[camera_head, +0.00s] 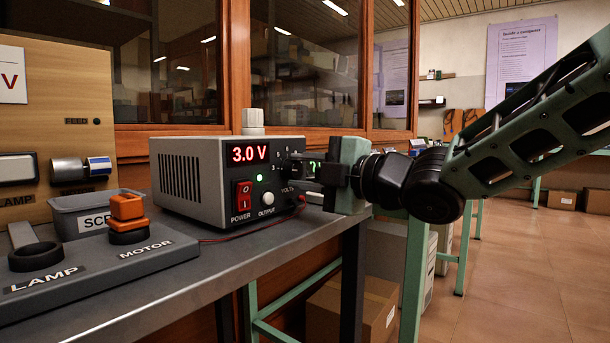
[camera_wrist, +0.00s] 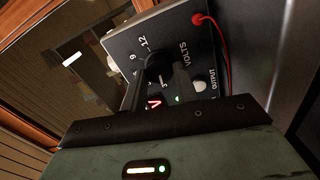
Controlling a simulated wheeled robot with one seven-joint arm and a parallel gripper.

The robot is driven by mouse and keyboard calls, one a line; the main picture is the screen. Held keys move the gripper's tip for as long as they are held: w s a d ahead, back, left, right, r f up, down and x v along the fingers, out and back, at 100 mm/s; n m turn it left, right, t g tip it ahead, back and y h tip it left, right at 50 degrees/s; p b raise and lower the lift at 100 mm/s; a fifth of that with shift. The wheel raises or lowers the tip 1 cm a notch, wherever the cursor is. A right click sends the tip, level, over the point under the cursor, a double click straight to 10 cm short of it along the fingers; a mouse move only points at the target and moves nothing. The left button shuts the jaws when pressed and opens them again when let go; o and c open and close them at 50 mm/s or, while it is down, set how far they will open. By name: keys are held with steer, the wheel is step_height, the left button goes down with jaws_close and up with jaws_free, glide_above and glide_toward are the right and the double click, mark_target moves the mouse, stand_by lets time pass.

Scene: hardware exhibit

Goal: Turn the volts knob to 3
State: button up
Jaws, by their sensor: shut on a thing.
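The grey power supply (camera_head: 190,170) stands on the bench, and its red display (camera_head: 249,153) reads 3.0 V. The black volts knob (camera_wrist: 158,67) is on its front panel, with 12, 9 and 3 visible around it in the wrist view. My gripper (camera_head: 297,168) reaches the panel from the right and is shut on the knob. It also shows in the wrist view (camera_wrist: 153,78), with its fingers at the knob. In the head view my gripper hides most of the knob and its scale.
The power switch (camera_head: 243,195) and output button (camera_head: 267,198) sit left of my gripper. A red wire (camera_head: 250,236) runs from the supply. A grey bin (camera_head: 80,212) and a motor and lamp board (camera_head: 100,255) lie left. The bench edge is just below.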

steer(key=shift+f, duration=0.1)
steer(key=o, duration=1)
steer(key=shift+p+v, duration=2.25)
steer(key=shift+v, duration=6.5)
